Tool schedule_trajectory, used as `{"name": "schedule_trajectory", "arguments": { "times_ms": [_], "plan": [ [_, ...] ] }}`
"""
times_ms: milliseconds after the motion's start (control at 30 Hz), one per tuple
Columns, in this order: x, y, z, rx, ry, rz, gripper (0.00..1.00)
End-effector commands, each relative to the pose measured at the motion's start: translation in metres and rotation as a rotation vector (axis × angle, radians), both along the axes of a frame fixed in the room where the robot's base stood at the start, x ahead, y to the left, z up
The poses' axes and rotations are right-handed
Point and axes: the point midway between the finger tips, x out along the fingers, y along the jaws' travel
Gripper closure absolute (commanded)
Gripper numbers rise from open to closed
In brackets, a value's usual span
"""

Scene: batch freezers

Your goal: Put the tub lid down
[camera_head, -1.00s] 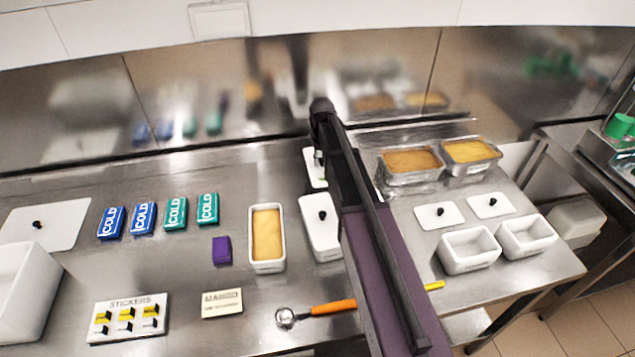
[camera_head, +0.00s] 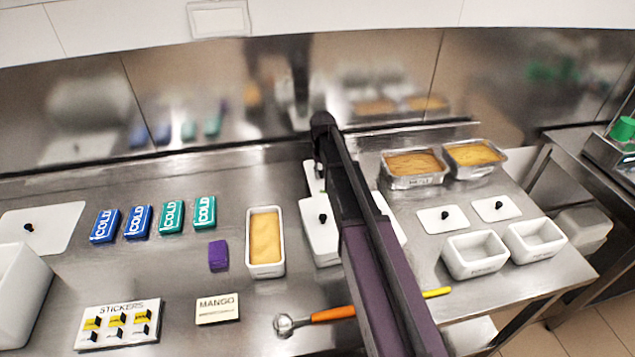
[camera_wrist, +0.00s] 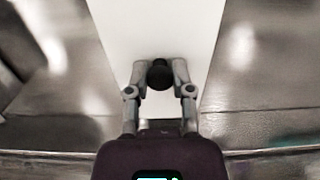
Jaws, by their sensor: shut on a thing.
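In the wrist view my gripper (camera_wrist: 160,74) is shut on the black knob (camera_wrist: 160,75) of the white tub lid (camera_wrist: 155,28). The lid lies flat-on to the camera, with bare steel on both sides. In the head view my arm hides most of the lid and gripper; a white piece (camera_head: 311,179) shows left of the arm near the back of the counter. I cannot tell whether the lid touches the steel. An open white tub (camera_head: 265,269) with yellow-orange filling stands left of the arm. Beside it is a white tub with a knobbed lid (camera_head: 318,240).
Cold packs (camera_head: 138,222), a purple block (camera_head: 218,256), a mango label (camera_head: 217,309), a sticker board (camera_head: 118,337) and an orange-handled scoop (camera_head: 333,314) lie left. Filled metal pans (camera_head: 413,180), two lids (camera_head: 442,227) and empty white tubs (camera_head: 474,271) are right.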

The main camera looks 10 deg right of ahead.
Motion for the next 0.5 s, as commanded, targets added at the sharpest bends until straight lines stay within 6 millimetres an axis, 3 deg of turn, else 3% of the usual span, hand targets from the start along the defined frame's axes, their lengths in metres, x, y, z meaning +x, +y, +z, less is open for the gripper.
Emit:
{"name": "schedule_trajectory", "arguments": {
  "times_ms": [500],
  "plan": [
    [0.0, -0.001, -0.036, 0.0, 0.0, -0.001, 1.0]
  ]
}}
